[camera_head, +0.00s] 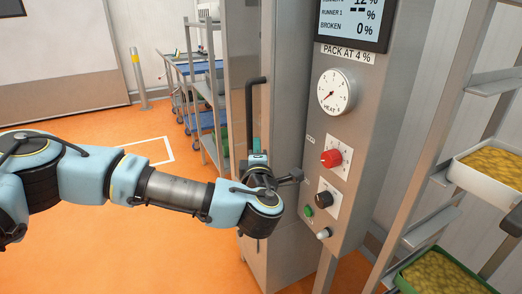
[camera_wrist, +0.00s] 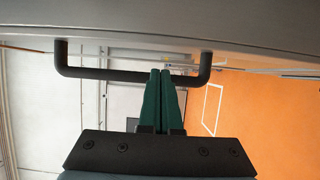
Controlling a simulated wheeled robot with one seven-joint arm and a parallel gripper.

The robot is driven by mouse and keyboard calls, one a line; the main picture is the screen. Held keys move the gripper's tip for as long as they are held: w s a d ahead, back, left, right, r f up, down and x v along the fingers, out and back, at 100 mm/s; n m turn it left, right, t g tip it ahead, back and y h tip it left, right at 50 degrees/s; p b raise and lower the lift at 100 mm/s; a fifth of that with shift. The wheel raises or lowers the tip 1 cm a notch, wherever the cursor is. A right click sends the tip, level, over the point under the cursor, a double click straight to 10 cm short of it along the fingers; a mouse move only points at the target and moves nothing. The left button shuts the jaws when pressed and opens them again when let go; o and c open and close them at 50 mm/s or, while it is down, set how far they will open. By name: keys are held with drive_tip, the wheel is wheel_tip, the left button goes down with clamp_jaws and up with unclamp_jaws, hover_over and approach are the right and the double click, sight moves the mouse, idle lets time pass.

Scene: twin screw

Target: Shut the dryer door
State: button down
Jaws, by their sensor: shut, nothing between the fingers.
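The dryer door is a tall grey panel (camera_head: 286,75) left of the control panel; its face (camera_wrist: 130,22) fills the top of the wrist view. A black bar handle (camera_head: 249,105) stands upright on it. The same handle (camera_wrist: 105,75) runs across the wrist view, with both mounts visible. My gripper (camera_head: 257,146) is at the handle, partly hidden by my own wrist. In the wrist view its green fingers (camera_wrist: 160,72) are together and empty, their tips overlapping the bar near its right end. I cannot tell whether they touch it, or how far the door stands open.
The control panel (camera_head: 330,130) with dial, red knob and buttons is right of my gripper. A rack with trays of yellow pieces (camera_head: 494,160) stands at the far right. A metal shelf (camera_head: 212,110) stands behind. The orange floor at left is mostly clear.

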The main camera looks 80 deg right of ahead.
drive_tip(key=s+a+b, duration=0.2)
drive_tip(key=s, duration=0.6)
drive_tip(key=shift+f+b, duration=0.25)
drive_tip(key=shift+b, duration=0.05)
